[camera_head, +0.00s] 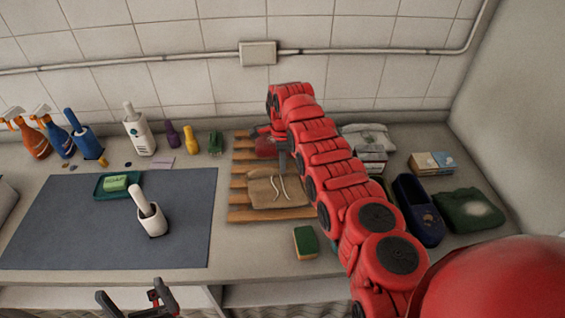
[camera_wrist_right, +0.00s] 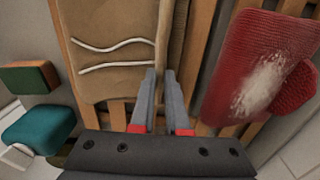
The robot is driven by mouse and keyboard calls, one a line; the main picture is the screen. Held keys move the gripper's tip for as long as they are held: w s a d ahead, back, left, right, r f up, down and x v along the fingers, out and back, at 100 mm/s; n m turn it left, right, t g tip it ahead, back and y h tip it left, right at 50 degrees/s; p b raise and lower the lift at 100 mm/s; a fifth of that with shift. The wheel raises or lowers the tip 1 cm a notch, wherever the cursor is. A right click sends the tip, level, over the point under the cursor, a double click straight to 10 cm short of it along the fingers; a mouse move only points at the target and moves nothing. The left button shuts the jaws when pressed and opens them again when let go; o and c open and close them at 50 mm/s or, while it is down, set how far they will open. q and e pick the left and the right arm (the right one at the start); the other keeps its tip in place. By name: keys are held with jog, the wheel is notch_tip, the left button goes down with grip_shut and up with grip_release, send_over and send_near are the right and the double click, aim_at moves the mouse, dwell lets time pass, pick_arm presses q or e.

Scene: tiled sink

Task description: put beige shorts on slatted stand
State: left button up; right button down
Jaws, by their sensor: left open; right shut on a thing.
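The beige shorts (camera_head: 265,192), with white drawstrings, lie folded over the slats of the wooden slatted stand (camera_head: 238,214). They also show in the right wrist view (camera_wrist_right: 105,60). My right gripper (camera_head: 282,168) reaches down from above at the back edge of the shorts. In the right wrist view its fingers (camera_wrist_right: 162,103) are shut on that edge of the shorts. Whether the shorts bear fully on the slats is hard to tell. My left gripper (camera_head: 140,299) is open and empty at the front edge of the counter.
A red cloth with a white patch (camera_wrist_right: 262,65) lies on the stand beside the shorts. A green sponge (camera_head: 305,241) sits in front of the stand. A blue mat (camera_head: 100,235) holds a soap dish and a white brush holder (camera_head: 151,219).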

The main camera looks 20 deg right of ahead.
jog(key=c, duration=0.9)
grip_release()
jog(key=shift+r, duration=0.5)
jog(key=shift+r+b, duration=1.95)
jog(key=shift+r, duration=3.6)
